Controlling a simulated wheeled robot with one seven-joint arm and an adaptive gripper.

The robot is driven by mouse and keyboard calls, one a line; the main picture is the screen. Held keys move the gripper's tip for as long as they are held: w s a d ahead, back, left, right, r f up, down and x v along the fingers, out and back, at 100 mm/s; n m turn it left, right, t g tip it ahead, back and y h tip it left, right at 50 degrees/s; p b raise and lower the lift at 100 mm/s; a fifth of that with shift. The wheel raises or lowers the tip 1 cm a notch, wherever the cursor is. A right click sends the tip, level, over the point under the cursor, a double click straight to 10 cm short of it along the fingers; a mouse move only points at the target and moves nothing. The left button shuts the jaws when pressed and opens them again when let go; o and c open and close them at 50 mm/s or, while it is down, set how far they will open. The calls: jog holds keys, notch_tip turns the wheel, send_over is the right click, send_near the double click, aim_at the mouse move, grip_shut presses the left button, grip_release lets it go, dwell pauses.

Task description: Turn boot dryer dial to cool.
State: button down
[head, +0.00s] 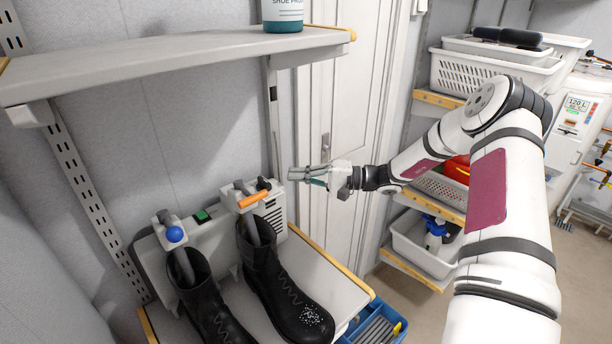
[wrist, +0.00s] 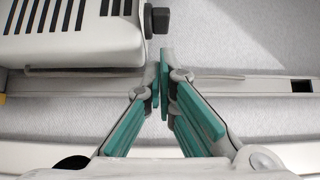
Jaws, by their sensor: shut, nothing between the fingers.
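The boot dryer (head: 222,236) stands on the lower shelf against the wall, with two black boots on its tubes. Its vented white housing (head: 270,212) is at its right end and fills the upper left of the wrist view (wrist: 70,38). A dark knob (wrist: 157,20) sticks out from the housing's right side in the wrist view. A dark knob (head: 264,184) also shows on top of the housing in the head view. I cannot tell its setting; no marking is readable. My gripper (head: 291,173) is shut and empty, right of and above the housing. Its fingertips (wrist: 165,70) are just below the knob in the wrist view, apart from it.
An orange-handled lever (head: 254,199), a blue ball knob (head: 174,234) and a green switch (head: 201,215) are on the dryer. An upper shelf (head: 180,62) with a bottle (head: 283,14) overhangs it. A blue crate (head: 375,325) stands below right.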

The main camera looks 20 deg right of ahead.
aim_at(277, 181)
jog(key=x, duration=0.5)
jog(key=shift+w+a+p, duration=0.15)
jog(key=shift+a+p, duration=0.2)
jog(key=shift+p, duration=0.05)
